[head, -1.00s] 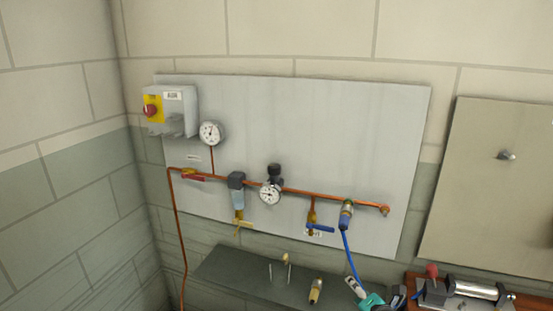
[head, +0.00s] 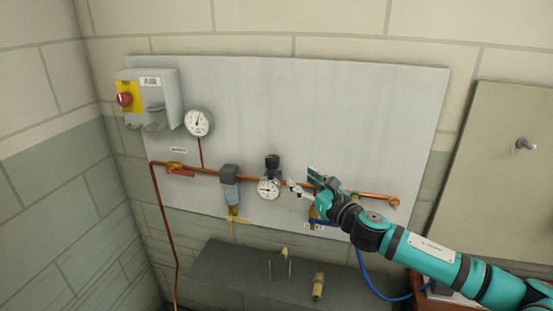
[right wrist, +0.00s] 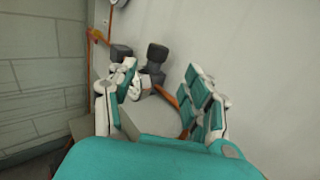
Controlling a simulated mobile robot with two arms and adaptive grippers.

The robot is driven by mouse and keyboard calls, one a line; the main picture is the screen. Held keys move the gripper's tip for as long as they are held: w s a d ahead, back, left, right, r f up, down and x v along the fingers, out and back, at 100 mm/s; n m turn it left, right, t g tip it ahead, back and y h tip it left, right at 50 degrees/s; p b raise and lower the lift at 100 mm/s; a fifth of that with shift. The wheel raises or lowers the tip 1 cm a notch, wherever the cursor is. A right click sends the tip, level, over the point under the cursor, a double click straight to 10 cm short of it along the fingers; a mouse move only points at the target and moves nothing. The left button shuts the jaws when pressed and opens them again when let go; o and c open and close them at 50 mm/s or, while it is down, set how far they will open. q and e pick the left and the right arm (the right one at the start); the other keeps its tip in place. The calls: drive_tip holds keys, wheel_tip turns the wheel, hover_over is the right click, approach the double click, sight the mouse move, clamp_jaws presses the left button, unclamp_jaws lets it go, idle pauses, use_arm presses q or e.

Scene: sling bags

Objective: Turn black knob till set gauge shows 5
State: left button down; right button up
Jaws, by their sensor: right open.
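The black knob (head: 272,161) stands on top of the regulator on the copper pipe. The white round set gauge (head: 268,187) faces out just below it; its needle reading is too small to tell. My right gripper (head: 302,182) is open and empty, just right of the knob and gauge. In the right wrist view, the knob (right wrist: 157,55) shows upright beyond and between the open fingers (right wrist: 160,74), apart from them. The gauge face cannot be made out there. My left gripper is not in view.
The grey board (head: 340,100) carries a second white gauge (head: 198,122), a grey box with a red knob (head: 124,99), a red-handled valve (head: 180,172) and a filter (head: 229,185). A dark bench (head: 220,270) stands below. The blue hose (head: 375,285) hangs under my right arm.

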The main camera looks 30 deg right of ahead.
drive_tip(key=p, duration=0.3)
approach(276, 162)
drive_tip(key=w, duration=0.6)
drive_tip(key=w+p, duration=0.1)
drive_tip(key=w, duration=0.2)
drive_tip(key=shift+w+d+r+p, duration=0.15)
drive_tip(key=shift+w+r+p, duration=0.05)
drive_tip(key=shift+w+p, duration=0.1)
drive_tip(key=shift+w, duration=0.35)
drive_tip(key=shift+f, duration=0.1)
drive_tip(key=shift+c, duration=0.8)
drive_tip(key=c, duration=0.7)
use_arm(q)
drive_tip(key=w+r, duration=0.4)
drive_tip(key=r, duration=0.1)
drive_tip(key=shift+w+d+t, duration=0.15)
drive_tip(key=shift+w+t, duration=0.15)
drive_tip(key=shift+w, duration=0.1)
use_arm(e)
drive_tip(key=shift+w+m+h, duration=0.1)
drive_tip(key=shift+m+h, duration=0.2)
drive_tip(key=shift+h, duration=0.1)
